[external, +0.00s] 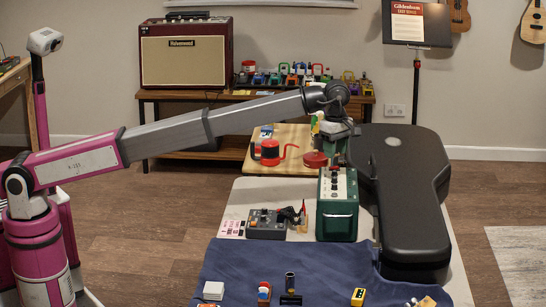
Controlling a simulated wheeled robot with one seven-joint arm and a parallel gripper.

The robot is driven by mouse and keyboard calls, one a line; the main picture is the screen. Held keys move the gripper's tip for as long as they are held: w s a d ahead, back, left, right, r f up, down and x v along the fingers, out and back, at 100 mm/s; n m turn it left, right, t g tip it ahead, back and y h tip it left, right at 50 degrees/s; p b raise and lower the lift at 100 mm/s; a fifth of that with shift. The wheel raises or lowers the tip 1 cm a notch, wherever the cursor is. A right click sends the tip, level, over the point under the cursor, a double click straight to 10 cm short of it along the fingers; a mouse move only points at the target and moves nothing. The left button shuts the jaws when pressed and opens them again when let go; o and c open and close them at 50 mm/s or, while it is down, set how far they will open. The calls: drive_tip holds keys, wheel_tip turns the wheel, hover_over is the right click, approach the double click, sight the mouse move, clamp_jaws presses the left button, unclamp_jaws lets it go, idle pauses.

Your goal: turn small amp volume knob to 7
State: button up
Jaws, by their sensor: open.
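The small green amp (337,218) stands on the work table with its control panel (338,186) facing up. A few small knobs show on the panel, too small to read their settings or tell which is volume. My gripper (336,157) points down above the back end of the amp's panel. It is open, and I see nothing held in it. Its fingertips are small and partly lost against the things behind, so I cannot tell whether they touch a knob.
A black guitar case (402,190) lies close along the amp's right side. A grey box with dials (266,224) and small tools sit to its left. A blue cloth (300,268) covers the front table. A red can with a spout (270,152) stands behind.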

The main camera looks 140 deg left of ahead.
sight(335, 178)
wheel_tip(335, 178, down, 9)
drive_tip(key=shift+r, duration=0.2)
idle(0.3)
clamp_jaws()
